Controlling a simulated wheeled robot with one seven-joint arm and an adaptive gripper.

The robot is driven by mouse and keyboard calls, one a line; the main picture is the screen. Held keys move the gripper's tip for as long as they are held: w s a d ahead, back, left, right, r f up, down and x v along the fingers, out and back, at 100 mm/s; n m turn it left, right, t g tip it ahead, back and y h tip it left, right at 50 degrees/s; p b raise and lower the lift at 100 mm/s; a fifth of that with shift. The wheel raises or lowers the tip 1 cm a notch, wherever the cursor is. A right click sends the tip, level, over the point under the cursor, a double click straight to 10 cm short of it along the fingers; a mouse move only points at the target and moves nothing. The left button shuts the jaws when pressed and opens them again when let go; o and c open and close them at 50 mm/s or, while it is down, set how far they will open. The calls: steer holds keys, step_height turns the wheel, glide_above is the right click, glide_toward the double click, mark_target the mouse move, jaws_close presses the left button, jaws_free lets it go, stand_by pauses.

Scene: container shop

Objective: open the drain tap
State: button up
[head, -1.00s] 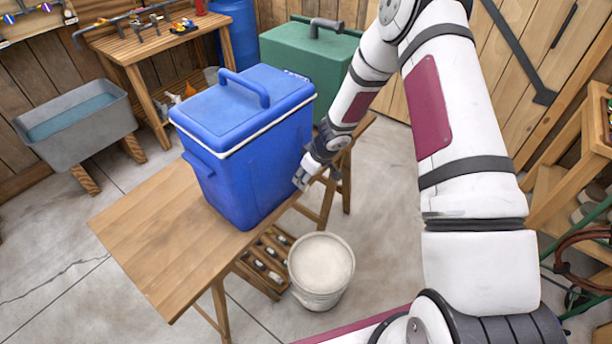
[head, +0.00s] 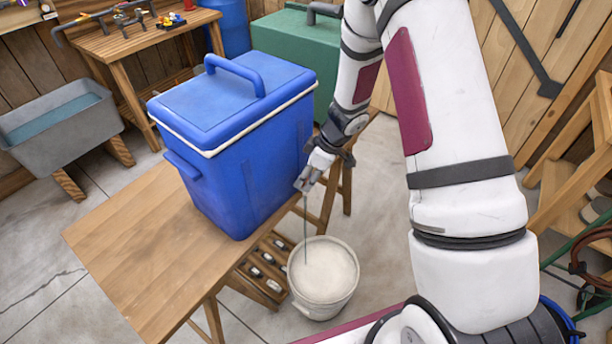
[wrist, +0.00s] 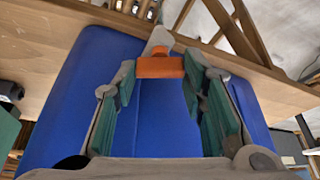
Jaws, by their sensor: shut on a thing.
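The blue cooler (head: 235,175) with a lid and handle stands on the wooden table, and it also fills much of the wrist view (wrist: 80,110). My gripper (head: 308,186) is low against its right side. In the wrist view my gripper (wrist: 160,85) has its green-padded fingers around the orange handle of the drain tap (wrist: 160,67), shut on it. In the head view my gripper hides the tap. A thin dark stream (head: 305,225) runs straight down from there into the white bucket (head: 323,275) on the floor.
The wooden table (head: 130,240) has free room left of the cooler. A green box (head: 285,45) stands behind the cooler. A grey water trough (head: 60,125) and a workbench (head: 150,42) are at the back left. A crate of bottles (head: 262,268) sits beside the bucket.

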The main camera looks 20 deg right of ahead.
steer(key=shift+w+n, duration=0.1)
steer(key=shift+n, duration=0.4)
steer(key=o, duration=1.2)
steer(key=shift+c, duration=0.2)
steer(key=m, duration=0.1)
steer(key=m+p, duration=0.1)
steer(key=m, duration=0.1)
steer(key=shift+s+r+t+h+p, duration=0.2)
steer(key=shift+s+t+h+p, duration=0.1)
steer(key=shift+t+p, duration=0.1)
steer(key=m+p, duration=0.2)
steer(key=p, duration=0.1)
steer(key=shift+h, duration=0.3)
steer(key=shift+a+m+t+p, duration=0.1)
steer(key=shift+m+t+p, duration=0.25)
steer(key=shift+p, duration=0.8)
